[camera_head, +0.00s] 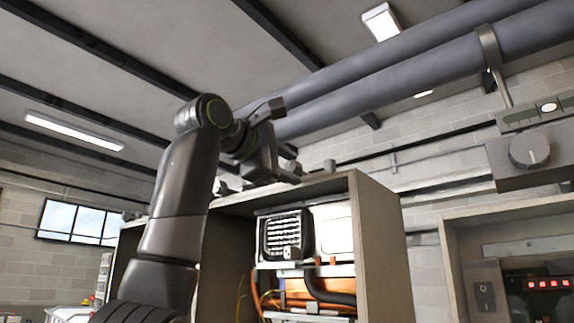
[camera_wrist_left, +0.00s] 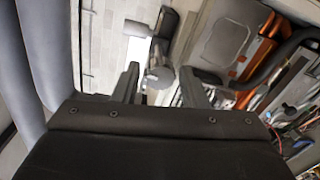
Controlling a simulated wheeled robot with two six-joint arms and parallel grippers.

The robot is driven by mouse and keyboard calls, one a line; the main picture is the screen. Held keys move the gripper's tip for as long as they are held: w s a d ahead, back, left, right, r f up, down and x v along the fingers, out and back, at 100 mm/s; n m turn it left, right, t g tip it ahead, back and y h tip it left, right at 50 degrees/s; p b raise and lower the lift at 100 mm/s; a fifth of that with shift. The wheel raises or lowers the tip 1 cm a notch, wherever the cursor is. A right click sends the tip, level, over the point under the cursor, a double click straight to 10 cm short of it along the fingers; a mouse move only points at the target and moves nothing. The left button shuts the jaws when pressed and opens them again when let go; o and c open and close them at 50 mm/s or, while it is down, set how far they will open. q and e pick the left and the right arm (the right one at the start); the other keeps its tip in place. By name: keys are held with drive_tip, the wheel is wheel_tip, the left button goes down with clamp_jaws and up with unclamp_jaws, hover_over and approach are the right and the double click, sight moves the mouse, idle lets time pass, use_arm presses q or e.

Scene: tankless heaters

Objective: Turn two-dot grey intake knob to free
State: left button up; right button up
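My left gripper (camera_head: 287,165) is raised in front of the top of an open heater cabinet (camera_head: 384,250). In the left wrist view, the two fingers of the left gripper (camera_wrist_left: 160,82) stand apart. A grey round knob (camera_wrist_left: 158,75) shows between and beyond them; I cannot tell whether they touch it. In the head view this spot is mostly hidden by my gripper. Another grey round knob (camera_head: 529,150) sits on a panel at the far right. I cannot make out dots on either knob. My right gripper is not in view.
Thick grey pipes (camera_head: 400,75) run overhead just above my left gripper. The cabinet holds a vented unit (camera_head: 284,236), a black hose (camera_head: 330,288) and orange parts. A second cabinet (camera_head: 452,270) with a red display (camera_head: 547,284) stands at right.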

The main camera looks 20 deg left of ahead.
use_arm(q)
drive_tip(key=shift+o, duration=0.7)
drive_tip(key=shift+s, duration=0.2)
drive_tip(key=b+v, duration=0.7)
drive_tip(key=v, duration=1)
drive_tip(key=shift+w, duration=0.1)
